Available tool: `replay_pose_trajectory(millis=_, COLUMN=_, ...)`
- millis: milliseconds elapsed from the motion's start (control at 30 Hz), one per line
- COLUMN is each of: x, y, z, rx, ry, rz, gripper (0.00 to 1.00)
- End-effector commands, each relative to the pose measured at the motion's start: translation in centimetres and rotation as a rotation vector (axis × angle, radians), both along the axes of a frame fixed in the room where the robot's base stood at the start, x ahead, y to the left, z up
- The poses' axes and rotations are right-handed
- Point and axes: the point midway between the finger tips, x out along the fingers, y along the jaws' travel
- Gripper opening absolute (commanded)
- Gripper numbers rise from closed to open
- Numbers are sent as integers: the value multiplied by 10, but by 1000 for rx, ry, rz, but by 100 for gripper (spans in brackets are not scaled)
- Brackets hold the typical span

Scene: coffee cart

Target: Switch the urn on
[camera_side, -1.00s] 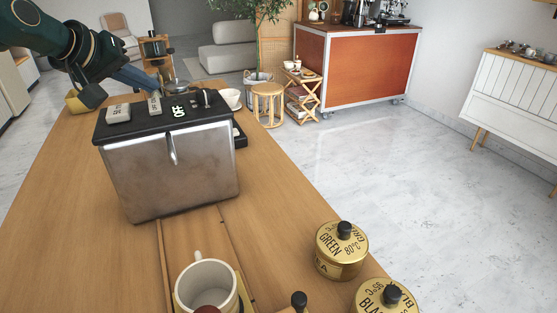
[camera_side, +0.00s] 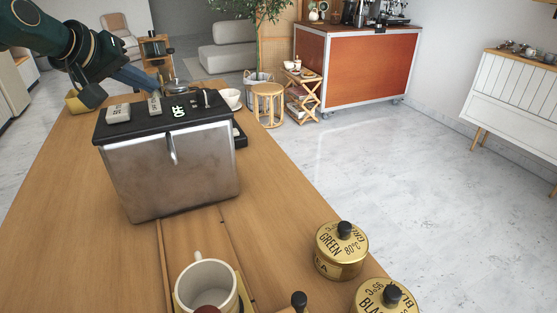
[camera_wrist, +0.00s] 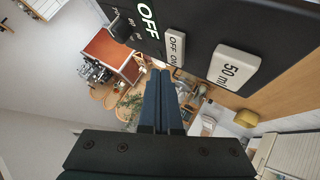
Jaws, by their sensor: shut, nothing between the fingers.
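The urn (camera_side: 172,172) is a steel box with a black top panel, standing on the wooden counter. A white rocker switch (camera_wrist: 176,46) marked OFF and ON sits on the panel; it also shows in the side view (camera_side: 154,105).
A black knob (camera_wrist: 121,28) stands on the panel beyond the display. A white cup (camera_side: 231,98) is behind the urn. In front are a white mug (camera_side: 207,285), a green tea tin (camera_side: 341,250) and another tin (camera_side: 386,298). The counter left of the urn is clear.

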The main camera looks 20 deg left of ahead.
Motion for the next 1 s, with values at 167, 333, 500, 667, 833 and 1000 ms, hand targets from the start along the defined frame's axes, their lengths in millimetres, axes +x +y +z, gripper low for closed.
replay_pose_trajectory(millis=167, x=0, y=0, z=0, rx=0, ry=0, rz=0, gripper=0)
replay_pose_trajectory(millis=333, x=0, y=0, z=-1, rx=0, ry=0, rz=0, gripper=0)
replay_pose_trajectory(millis=500, x=0, y=0, z=-6, rx=-2, ry=3, rz=0, gripper=0)
replay_pose_trajectory(millis=667, x=1, y=1, z=-9, rx=0, ry=0, rz=0, gripper=0)
replay_pose_trajectory(millis=833, x=1, y=1, z=-8, rx=0, ry=0, rz=0, gripper=0)
replay_pose_trajectory(millis=1000, x=1, y=1, z=-9, rx=0, ry=1, rz=0, gripper=0)
